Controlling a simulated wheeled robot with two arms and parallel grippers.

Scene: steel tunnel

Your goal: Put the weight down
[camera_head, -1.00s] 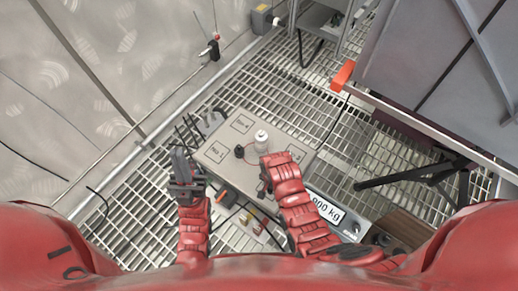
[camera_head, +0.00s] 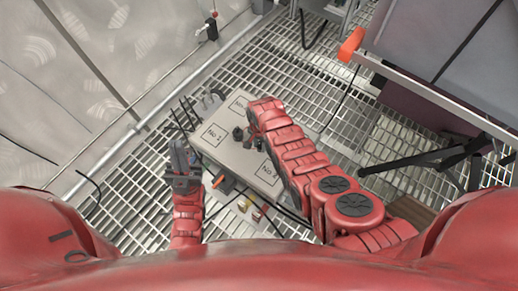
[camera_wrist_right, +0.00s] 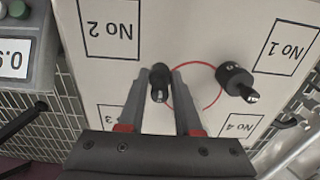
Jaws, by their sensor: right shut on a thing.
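My right gripper (camera_wrist_right: 159,72) is shut on a dark weight (camera_wrist_right: 160,85) with a rounded top, just over the pale board. I cannot tell whether this weight touches the board. A second black weight (camera_wrist_right: 235,80) stands on the board by the right part of a red circle (camera_wrist_right: 219,96); in the head view it seems to be the dark shape (camera_head: 238,133) left of my right arm. The right fingertips are hard to make out in the head view. My left gripper (camera_head: 180,158) points up beside the board's left edge, apart from it; its jaw gap is unclear.
The pale board (camera_head: 216,152) carries boxed number labels, among them No 2 (camera_wrist_right: 109,27) and No 1 (camera_wrist_right: 289,48). A grey scale with a display (camera_wrist_right: 14,59) stands beside it in the wrist view. Metal grating (camera_head: 345,135) surrounds the board. An orange-ended rail (camera_head: 351,44) is at upper right.

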